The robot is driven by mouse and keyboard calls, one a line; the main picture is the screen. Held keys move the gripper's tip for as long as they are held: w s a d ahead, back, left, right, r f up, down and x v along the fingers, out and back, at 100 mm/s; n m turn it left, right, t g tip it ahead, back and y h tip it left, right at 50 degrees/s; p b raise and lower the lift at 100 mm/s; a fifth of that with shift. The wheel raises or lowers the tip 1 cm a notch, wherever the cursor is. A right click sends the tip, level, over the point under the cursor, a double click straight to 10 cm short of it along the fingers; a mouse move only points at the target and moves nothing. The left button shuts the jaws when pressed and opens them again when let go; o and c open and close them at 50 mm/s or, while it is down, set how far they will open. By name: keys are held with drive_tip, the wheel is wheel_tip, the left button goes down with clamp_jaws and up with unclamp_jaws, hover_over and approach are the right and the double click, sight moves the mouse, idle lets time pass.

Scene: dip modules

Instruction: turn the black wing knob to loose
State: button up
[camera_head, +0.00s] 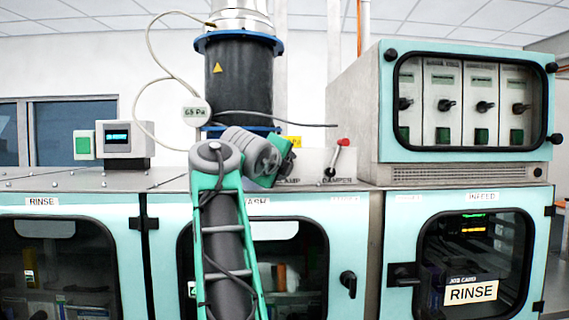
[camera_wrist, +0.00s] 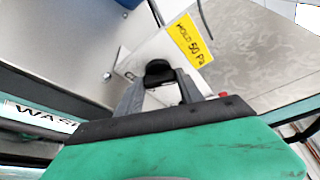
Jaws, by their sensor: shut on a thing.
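The black wing knob (camera_wrist: 158,70) shows in the wrist view, on a pale plate under the yellow "HOLD 50 Pa" tag (camera_wrist: 188,42). My gripper (camera_wrist: 160,84) has its two grey fingers on either side of the knob and is shut on it. The knob's wing is mostly hidden between the fingers, so its exact angle is unclear. In the head view my arm and green gripper (camera_head: 283,160) reach to the small white panel (camera_head: 312,163), whose left label is partly covered and ends in "AMP". The knob is hidden there.
A red-tipped damper lever (camera_head: 338,156) stands just right of my gripper. A dark duct (camera_head: 238,85) with blue flanges rises behind, with a 65 Pa gauge (camera_head: 195,112) and loose hoses nearby. A control cabinet (camera_head: 460,103) stands at right.

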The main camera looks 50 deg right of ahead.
drive_tip(key=shift+m, duration=0.4)
drive_tip(key=o, duration=1.4)
drive_tip(key=v, duration=0.7)
drive_tip(key=shift+s+a+r+b, duration=0.15)
drive_tip(key=shift+s+a+b, duration=0.05)
drive_tip(key=shift+a+b, duration=0.2)
